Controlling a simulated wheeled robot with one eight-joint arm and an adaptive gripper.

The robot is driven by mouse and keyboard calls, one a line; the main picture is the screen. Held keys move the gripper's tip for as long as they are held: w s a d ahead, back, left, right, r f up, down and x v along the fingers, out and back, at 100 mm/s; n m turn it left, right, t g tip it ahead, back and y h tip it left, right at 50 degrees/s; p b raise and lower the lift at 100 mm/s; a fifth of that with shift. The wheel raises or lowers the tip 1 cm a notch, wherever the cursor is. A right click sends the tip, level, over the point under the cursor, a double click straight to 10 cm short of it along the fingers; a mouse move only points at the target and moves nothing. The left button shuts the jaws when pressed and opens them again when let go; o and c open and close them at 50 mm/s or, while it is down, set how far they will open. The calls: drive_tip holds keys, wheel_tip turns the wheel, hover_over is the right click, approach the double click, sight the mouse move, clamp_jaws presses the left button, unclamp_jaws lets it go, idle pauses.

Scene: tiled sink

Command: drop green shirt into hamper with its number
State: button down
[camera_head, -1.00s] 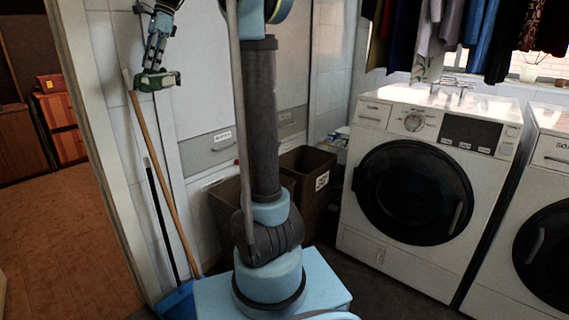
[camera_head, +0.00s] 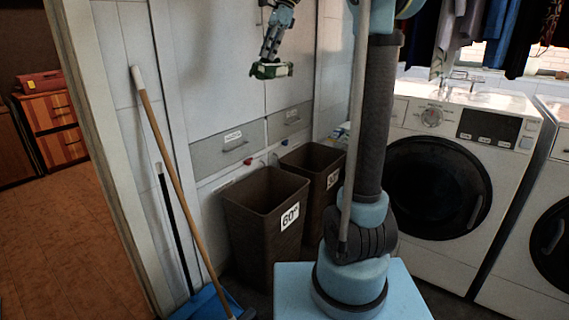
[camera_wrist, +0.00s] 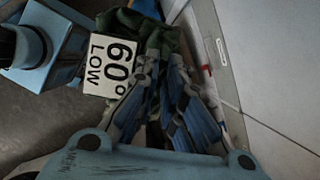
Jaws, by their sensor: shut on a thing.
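My gripper (camera_head: 272,58) is shut on the green shirt (camera_head: 271,71), a small dark green bundle held high in the head view. In the wrist view my fingers (camera_wrist: 160,85) close on the green cloth (camera_wrist: 165,38), and a white tag (camera_wrist: 112,66) reading "60° LOW" shows beside it. A brown hamper (camera_head: 253,212) with a white "60°" label stands below the shirt, well apart from it. A second brown hamper (camera_head: 312,160) stands behind it to the right; my arm partly covers its label, which I cannot read fully.
A broom (camera_head: 172,165) and blue dustpan (camera_head: 205,303) lean at the left by the doorway. Washing machines (camera_head: 437,190) stand at the right, with clothes hanging above. Drawers (camera_head: 225,148) line the wall behind the hampers.

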drive_tip(key=shift+w+d, duration=0.15)
drive_tip(key=shift+d, duration=0.3)
drive_tip(key=shift+f, duration=0.1)
drive_tip(key=w+a+f+m+t, duration=0.1)
drive_tip(key=w+f+m, duration=0.3)
drive_tip(key=f, duration=0.7)
drive_tip(key=w+a+f+m+t, duration=0.1)
drive_tip(key=w+f, duration=0.5)
drive_tip(key=f, duration=0.6)
wheel_tip(320, 180, down, 31)
drive_tip(key=s+d+m+t, duration=0.1)
drive_tip(key=m+t, duration=0.1)
drive_tip(key=m, duration=0.4)
drive_tip(key=shift+d+r+h, duration=0.15)
drive_tip(key=shift+d+h, duration=0.25)
